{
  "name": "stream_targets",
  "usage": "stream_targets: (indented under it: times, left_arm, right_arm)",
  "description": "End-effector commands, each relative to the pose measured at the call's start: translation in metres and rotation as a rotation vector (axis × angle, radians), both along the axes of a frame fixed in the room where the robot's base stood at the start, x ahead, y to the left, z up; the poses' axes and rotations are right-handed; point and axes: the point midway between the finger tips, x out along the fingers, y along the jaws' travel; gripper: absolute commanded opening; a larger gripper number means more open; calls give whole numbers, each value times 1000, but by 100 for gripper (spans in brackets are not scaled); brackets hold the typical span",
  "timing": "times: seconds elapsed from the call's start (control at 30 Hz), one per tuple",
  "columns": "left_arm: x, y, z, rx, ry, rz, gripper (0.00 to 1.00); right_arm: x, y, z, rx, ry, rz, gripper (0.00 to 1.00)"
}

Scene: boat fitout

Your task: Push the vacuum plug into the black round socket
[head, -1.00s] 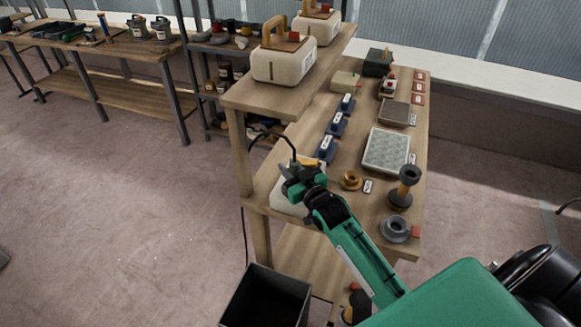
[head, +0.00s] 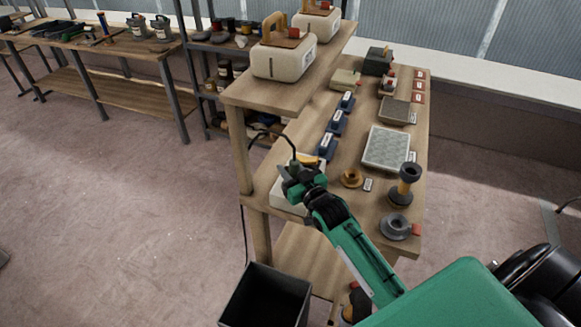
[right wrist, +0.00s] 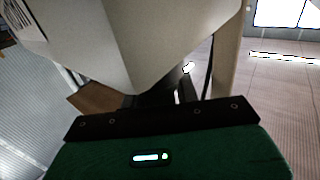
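My right gripper (head: 289,178) is over the near left corner of the workbench, by a white box (head: 287,199) that it partly covers. A black cable (head: 272,134) arches from the shelf post down to the gripper. The cable's end, the vacuum plug (head: 294,163), stands at the fingers, which appear shut on it; the fingers hide most of it. I cannot make out the black round socket; the gripper and arm cover much of the box. In the right wrist view a large pale body (right wrist: 140,40) fills the top, and the fingertips are not clear. My left gripper is not in view.
The bench (head: 380,213) holds a grey ring (head: 395,227), a spool-like stand (head: 403,185), a brass ring (head: 351,178), a pale textured plate (head: 387,148) and several blue blocks. A raised shelf (head: 262,97) overhangs on the left. A black bin (head: 266,296) stands below on the floor.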

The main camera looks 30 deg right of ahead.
Motion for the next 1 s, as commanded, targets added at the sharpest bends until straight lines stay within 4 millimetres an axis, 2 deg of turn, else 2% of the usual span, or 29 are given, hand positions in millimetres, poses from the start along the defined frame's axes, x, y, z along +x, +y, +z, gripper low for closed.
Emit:
stream_targets:
  times: [0.03, 0.1, 0.37, 0.53, 0.67, 1.0]
  left_arm:
    - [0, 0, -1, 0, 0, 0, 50]
    - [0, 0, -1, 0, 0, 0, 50]
    - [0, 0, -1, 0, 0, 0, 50]
    - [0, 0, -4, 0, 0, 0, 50]
    - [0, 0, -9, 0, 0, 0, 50]
    - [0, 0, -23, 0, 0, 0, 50]
  right_arm:
    - [-2, 1, -9, 3, 17, 1, 40]
    - [-2, 1, -8, 2, 15, 1, 50]
    - [-1, 0, -3, 2, 6, 0, 50]
    - [-11, -1, -4, 2, 4, -1, 50]
    - [-31, -3, -5, 1, 6, 0, 50]
    - [-95, -7, -6, 1, 8, 0, 50]
